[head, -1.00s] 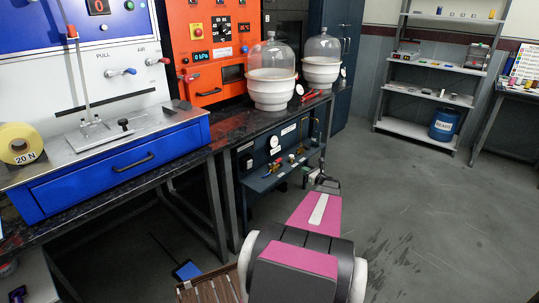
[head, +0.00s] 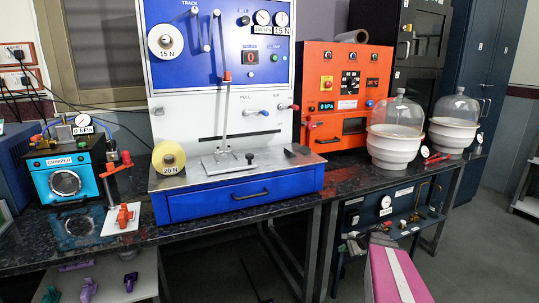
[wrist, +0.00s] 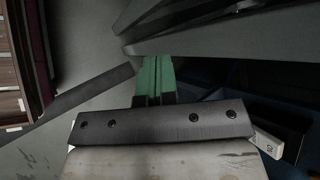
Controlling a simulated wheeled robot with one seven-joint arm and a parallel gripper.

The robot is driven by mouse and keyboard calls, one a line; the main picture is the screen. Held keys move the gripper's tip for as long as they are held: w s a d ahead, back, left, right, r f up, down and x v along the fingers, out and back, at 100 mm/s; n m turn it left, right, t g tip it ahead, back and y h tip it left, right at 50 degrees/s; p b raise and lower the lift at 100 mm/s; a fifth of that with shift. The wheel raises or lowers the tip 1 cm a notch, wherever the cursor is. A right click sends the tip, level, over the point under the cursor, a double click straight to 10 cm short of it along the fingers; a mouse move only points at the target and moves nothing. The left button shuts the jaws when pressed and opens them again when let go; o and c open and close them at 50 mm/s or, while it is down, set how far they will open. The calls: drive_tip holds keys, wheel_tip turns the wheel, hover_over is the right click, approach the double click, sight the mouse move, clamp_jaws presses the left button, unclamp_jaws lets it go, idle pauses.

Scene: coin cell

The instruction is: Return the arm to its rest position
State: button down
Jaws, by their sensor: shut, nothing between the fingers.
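My arm (head: 395,275) shows in the head view at the bottom right, a pink link with a white stripe. It reaches toward the dark blue unit under the bench. In the wrist view, my gripper (wrist: 154,78) has two green fingers side by side, shut with nothing between them. A dark bar with several screws crosses the wrist view below the fingers. The far end of the arm is small and hard to make out in the head view.
The black bench (head: 345,182) carries a blue tester (head: 240,205), an orange cabinet (head: 342,60), two glass bell jars (head: 398,115) (head: 455,107) and a teal crimper (head: 68,180). Bench legs and the blue unit (head: 385,213) stand close to my arm. Grey floor is open at the right.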

drive_tip(key=s+a+r+n+g+h, duration=0.2)
drive_tip(key=s+a+n+h, duration=0.2)
drive_tip(key=s+a+n, duration=0.2)
drive_tip(key=s+a+r+n+g+h, duration=0.2)
drive_tip(key=s+a+r+n+h, duration=0.1)
drive_tip(key=s+a+n, duration=0.4)
drive_tip(key=shift+s+a+n+g+h, duration=0.25)
drive_tip(key=shift+a+n+g+h, duration=0.05)
drive_tip(key=shift+n+h, duration=0.2)
